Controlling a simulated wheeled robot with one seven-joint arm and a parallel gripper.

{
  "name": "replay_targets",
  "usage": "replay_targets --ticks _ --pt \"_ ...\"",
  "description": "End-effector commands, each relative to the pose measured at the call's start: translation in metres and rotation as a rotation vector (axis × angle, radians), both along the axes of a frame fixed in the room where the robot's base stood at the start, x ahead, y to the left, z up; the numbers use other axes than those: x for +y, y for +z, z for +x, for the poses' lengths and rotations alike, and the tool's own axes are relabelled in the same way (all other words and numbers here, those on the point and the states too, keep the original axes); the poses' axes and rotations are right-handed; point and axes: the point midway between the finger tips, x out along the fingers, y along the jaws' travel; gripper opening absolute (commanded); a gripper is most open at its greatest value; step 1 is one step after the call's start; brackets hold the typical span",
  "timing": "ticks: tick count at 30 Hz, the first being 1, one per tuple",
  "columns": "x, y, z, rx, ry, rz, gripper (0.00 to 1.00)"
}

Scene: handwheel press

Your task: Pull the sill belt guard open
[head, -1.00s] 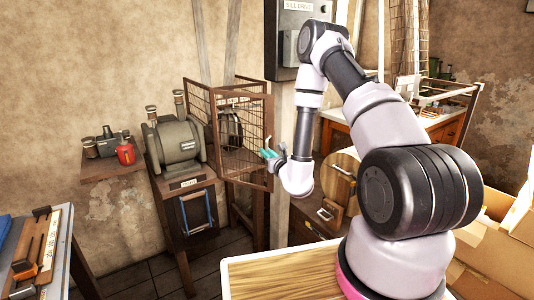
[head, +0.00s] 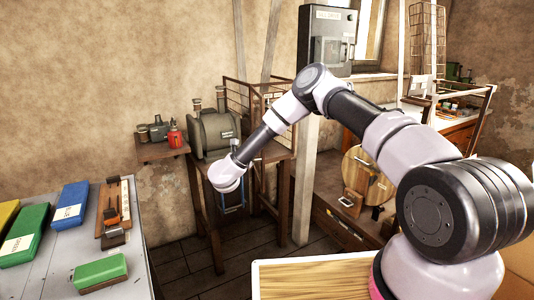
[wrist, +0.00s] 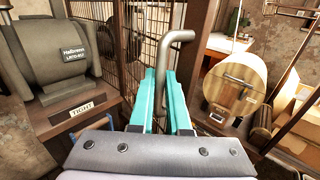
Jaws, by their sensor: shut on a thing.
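The belt guard (head: 237,97) is a brown frame with wire mesh beside a grey motor (head: 215,135). My gripper (wrist: 163,98) has two teal fingers, close together and shut on a bent grey metal handle (wrist: 180,37). The handle rises between the fingers and hooks right at its top; its lower part is hidden. In the head view my fingers are hidden behind my wrist. How far the guard stands open is unclear.
A bench (head: 65,265) with coloured blocks stands at the left. A small shelf (head: 162,150) holds a red can. A round wooden disc (head: 362,172) stands right. Dark floor is clear before the motor stand.

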Motion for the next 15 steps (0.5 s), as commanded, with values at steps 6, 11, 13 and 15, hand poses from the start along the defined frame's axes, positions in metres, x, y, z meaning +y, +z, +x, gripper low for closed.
replay_targets --ticks 6,11,13,15 --pt "0.019 0.001 0.008 -0.005 -0.077 -0.001 0.0" --pt "0.024 0.001 0.01 -0.005 -0.102 -0.002 0.0" --pt "0.025 0.002 0.01 -0.005 -0.106 -0.002 0.0" --pt "0.025 0.002 0.011 -0.006 -0.108 -0.002 0.0"
